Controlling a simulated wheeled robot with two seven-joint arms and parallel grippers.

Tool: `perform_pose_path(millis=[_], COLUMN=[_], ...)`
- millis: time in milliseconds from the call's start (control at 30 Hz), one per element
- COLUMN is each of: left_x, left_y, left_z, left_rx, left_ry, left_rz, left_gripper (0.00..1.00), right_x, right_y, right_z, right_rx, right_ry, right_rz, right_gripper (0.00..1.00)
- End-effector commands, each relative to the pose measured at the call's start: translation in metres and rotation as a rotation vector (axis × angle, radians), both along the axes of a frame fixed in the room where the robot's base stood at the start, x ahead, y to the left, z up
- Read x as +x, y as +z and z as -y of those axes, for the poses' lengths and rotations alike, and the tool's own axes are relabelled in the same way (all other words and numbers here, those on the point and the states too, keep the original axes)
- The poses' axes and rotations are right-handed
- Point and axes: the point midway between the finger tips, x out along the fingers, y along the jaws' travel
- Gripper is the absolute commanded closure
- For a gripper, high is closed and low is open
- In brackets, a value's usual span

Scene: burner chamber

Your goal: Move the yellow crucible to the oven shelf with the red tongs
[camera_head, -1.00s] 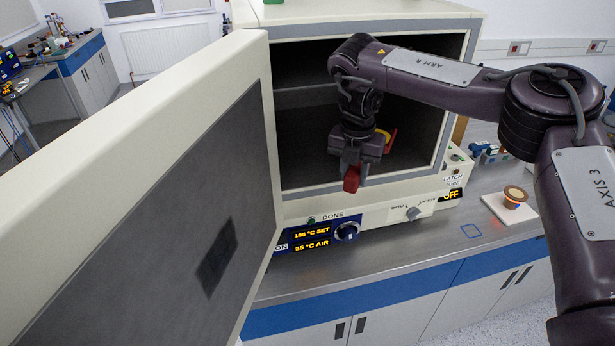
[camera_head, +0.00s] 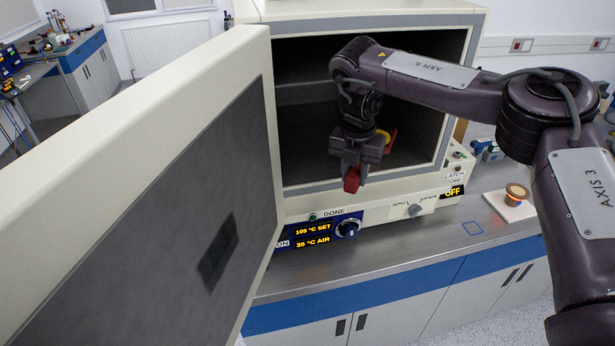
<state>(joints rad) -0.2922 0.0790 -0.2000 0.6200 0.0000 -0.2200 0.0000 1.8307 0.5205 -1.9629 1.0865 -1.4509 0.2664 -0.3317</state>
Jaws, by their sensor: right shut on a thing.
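My right gripper (camera_head: 356,166) is at the open front of the oven (camera_head: 455,100), pointing down and shut on the red tongs (camera_head: 352,180). The red grip of the tongs shows below the fingers, and another red part shows to the right behind the gripper. The yellow crucible (camera_head: 384,135) shows partly behind my gripper, within the oven opening. My gripper hides much of it, so I cannot tell whether it touches the oven shelf. My left gripper is out of view.
The oven door (camera_head: 150,200) stands open at the left and fills much of the view. A control panel (camera_head: 320,232) runs below the opening. A white board (camera_head: 510,207) with a copper-coloured round item (camera_head: 516,194) lies on the bench at right.

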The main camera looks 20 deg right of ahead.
Motion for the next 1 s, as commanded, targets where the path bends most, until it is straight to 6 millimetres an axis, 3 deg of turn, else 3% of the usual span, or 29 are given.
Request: perform_pose_path(millis=[500, 1000], left_x=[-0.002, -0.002], left_y=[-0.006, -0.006], left_z=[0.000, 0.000], left_rx=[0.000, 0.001], left_ry=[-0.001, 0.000], left_rz=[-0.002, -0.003], left_gripper=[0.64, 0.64], right_x=[0.001, 0.000], right_y=[-0.019, -0.021], right_z=[0.000, 0.000], right_rx=[0.000, 0.000], right_ry=[0.000, 0.000], right_rz=[0.001, 0.001], right_gripper=[1.00, 1.00])
